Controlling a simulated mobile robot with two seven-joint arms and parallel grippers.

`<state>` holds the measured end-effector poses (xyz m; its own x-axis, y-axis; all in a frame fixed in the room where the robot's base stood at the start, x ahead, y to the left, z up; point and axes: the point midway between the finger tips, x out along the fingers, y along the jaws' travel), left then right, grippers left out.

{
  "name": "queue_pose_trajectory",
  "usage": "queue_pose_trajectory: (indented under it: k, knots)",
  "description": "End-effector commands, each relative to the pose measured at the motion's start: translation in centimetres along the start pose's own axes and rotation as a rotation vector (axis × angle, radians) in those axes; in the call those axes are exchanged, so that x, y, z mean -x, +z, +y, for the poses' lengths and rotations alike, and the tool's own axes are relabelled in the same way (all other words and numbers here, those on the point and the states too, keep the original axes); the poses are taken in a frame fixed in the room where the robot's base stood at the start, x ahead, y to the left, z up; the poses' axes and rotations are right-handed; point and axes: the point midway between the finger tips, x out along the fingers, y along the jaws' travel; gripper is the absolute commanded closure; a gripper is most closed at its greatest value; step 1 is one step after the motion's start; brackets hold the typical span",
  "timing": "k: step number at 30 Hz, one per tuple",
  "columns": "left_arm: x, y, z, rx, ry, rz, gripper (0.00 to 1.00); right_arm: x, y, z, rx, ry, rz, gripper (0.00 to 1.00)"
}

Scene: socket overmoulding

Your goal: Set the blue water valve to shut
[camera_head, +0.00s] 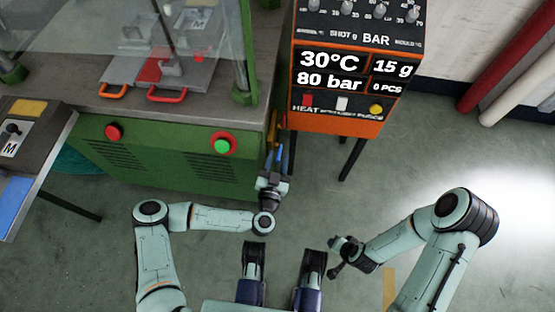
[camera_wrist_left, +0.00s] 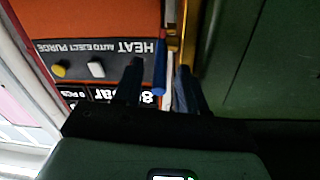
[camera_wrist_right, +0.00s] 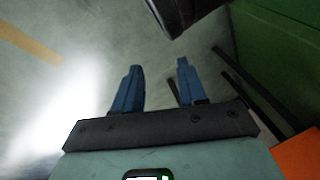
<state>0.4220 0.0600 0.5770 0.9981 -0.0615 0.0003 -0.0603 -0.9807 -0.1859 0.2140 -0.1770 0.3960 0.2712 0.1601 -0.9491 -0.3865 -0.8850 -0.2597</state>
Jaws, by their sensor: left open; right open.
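The blue water valve's handle (camera_wrist_left: 160,62) shows in the left wrist view as a narrow upright blue bar beside a brass-coloured pipe (camera_wrist_left: 173,40). My left gripper (camera_wrist_left: 158,85) is open, with one finger on each side of the handle's lower end in the picture. I cannot tell whether either finger touches it. In the head view my left gripper (camera_head: 274,166) is at the right corner of the green machine, and little of the valve can be made out there. My right gripper (camera_wrist_right: 157,80) is open and empty above the floor.
The green machine (camera_head: 170,165) with red and green buttons stands left of the valve. The orange control box (camera_head: 340,122), showing 30°C and 80 bar, stands close on the right on dark legs. A grey panel (camera_head: 25,140) is at far left.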

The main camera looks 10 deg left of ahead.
Motion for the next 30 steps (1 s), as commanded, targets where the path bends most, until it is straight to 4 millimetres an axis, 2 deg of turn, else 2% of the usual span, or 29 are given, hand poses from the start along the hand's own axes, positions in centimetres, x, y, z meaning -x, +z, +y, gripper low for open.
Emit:
queue_pose_trajectory:
  k: [4,5,6,8,9,14,17,20,24,30]
  knots:
    - [0.0,0.0,0.0,0.000,0.000,0.000,0.59,0.0,0.0,0.0,0.000,0.000,0.000,0.59]
    - [0.0,0.0,0.0,0.000,0.000,0.000,0.65,0.0,0.0,0.0,0.000,0.000,0.000,0.59]
    - [0.0,0.0,0.0,0.000,0.000,0.000,0.78,0.0,0.0,0.0,0.000,0.000,0.000,0.59]
    - [0.0,0.0,0.0,0.000,0.000,0.000,0.98,0.0,0.0,0.0,0.000,0.000,0.000,0.59]
    - [0.0,0.0,0.0,0.000,0.000,0.000,1.00,0.0,0.0,0.0,0.000,0.000,0.000,0.59]
    - [0.1,0.0,0.0,0.000,0.001,-0.002,1.00,0.1,0.1,0.0,0.000,0.000,-0.002,0.59]
    - [0.1,-0.2,0.2,0.001,0.008,-0.012,1.00,1.0,0.7,-0.3,0.002,-0.002,-0.023,0.59]
    - [0.3,-0.6,0.7,0.002,0.023,-0.037,1.00,2.9,2.3,-0.8,0.006,-0.006,-0.073,0.59]
    - [0.4,-0.8,1.2,0.007,0.045,-0.079,1.00,6.0,5.3,-1.7,0.014,-0.012,-0.173,0.59]
    - [0.2,-1.3,0.9,0.011,0.051,-0.130,1.00,10.4,9.0,-2.8,0.025,-0.017,-0.302,0.59]
